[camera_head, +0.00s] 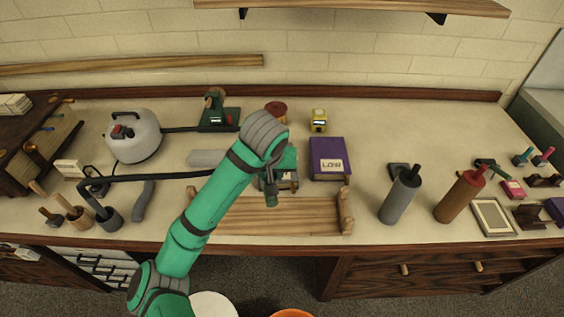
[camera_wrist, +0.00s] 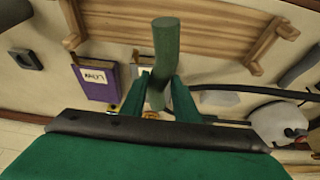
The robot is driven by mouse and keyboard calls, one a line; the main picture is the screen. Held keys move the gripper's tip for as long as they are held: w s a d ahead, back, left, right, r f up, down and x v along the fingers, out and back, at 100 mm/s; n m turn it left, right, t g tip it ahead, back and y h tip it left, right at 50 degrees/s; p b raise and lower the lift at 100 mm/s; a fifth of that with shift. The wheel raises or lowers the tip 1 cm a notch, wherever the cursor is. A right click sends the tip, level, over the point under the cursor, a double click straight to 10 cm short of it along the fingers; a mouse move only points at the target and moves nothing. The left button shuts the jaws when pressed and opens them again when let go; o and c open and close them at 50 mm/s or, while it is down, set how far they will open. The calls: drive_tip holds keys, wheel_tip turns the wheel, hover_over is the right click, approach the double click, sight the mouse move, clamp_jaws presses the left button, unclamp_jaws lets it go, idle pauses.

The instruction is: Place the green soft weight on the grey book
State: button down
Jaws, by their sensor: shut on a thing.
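My gripper (camera_head: 276,180) is shut on the green soft weight (camera_wrist: 166,40), a dark green rod. In the wrist view the two green fingers (camera_wrist: 163,85) clasp it, and one end sticks out past the fingertips. In the head view the weight (camera_head: 271,194) shows below my wrist, in front of the grey book. The grey book (camera_wrist: 143,68) lies just left of the purple book in the head view; it is partly hidden by my gripper there (camera_head: 289,187) and by a finger and the weight in the wrist view. I cannot tell the height of the weight above it.
The purple book (camera_head: 327,155) with a label lies right of the grey book. A wooden slatted cradle (camera_head: 290,217) stands along the front edge. A grey bar (camera_head: 205,158) lies to the left, and a grey cylinder (camera_head: 400,200) stands to the right. A yellow item (camera_head: 319,121) stands behind.

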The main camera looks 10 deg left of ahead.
drive_tip(key=w+f, duration=0.3)
drive_tip(key=w, duration=0.1)
drive_tip(key=w+d+f, duration=0.1)
drive_tip(key=w+f, duration=0.2)
drive_tip(key=w, duration=0.1)
drive_tip(key=w+f, duration=0.3)
drive_tip(key=w, duration=0.1)
drive_tip(key=shift+d, duration=0.15)
drive_tip(key=f, duration=0.3)
drive_tip(key=shift+w+f, duration=0.25)
drive_tip(key=shift+f, duration=0.1)
drive_tip(key=c, duration=1.4)
unclamp_jaws()
drive_tip(key=shift+o, duration=0.2)
drive_tip(key=shift+f, duration=0.1)
drive_tip(key=shift+w, duration=0.1)
